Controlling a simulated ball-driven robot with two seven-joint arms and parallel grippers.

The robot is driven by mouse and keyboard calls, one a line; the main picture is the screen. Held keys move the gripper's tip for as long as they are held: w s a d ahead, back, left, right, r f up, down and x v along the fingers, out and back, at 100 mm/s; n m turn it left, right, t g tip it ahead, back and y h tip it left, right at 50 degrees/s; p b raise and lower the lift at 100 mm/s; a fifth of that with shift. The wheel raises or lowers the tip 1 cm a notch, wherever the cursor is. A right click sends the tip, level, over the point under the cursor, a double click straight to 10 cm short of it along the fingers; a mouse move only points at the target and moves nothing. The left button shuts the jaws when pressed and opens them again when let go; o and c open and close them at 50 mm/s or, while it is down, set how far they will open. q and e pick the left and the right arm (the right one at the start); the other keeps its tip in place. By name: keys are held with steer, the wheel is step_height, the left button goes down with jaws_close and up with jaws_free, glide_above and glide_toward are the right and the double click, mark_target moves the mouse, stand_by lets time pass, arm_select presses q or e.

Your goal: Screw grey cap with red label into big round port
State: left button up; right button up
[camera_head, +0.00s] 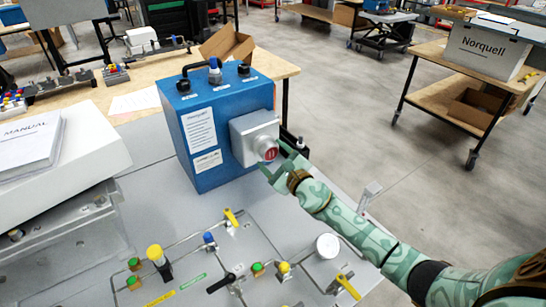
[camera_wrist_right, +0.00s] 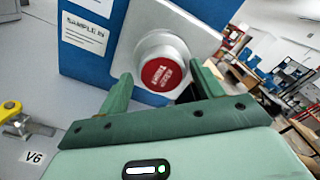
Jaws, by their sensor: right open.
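The blue analyser box (camera_head: 210,125) stands on the grey bench with a square grey plate (camera_head: 240,128) on its front face. The grey cap with the red label (camera_head: 268,149) sits at the middle of that plate, its red face outward; it also shows in the right wrist view (camera_wrist_right: 163,73). The port itself is hidden behind the cap, so how deep the cap sits cannot be told. My right gripper (camera_head: 277,160) is open in front of the cap, with one finger toward each side of it in the wrist view (camera_wrist_right: 160,78). No finger clearly touches it. My left gripper is out of view.
A panel with pipes, coloured knobs and a round gauge (camera_head: 328,246) lies in front of the box. A white block with a manual (camera_head: 28,143) stands at the left. A black hose handle (camera_head: 200,66) arches over the box top. Open floor lies to the right.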

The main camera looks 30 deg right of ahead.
steer(key=n+p, duration=0.1)
steer(key=n, duration=0.3)
steer(key=n+p, duration=0.2)
steer(key=n, duration=0.2)
steer(key=r+n+p, duration=0.1)
steer(key=n+p, duration=0.1)
steer(key=n, duration=0.2)
steer(key=shift+d+r+n, duration=0.1)
steer(key=shift+n, duration=0.3)
steer(key=n, duration=0.1)
steer(key=n+p, duration=0.1)
steer(key=n, duration=0.1)
steer(key=shift+f, duration=0.5)
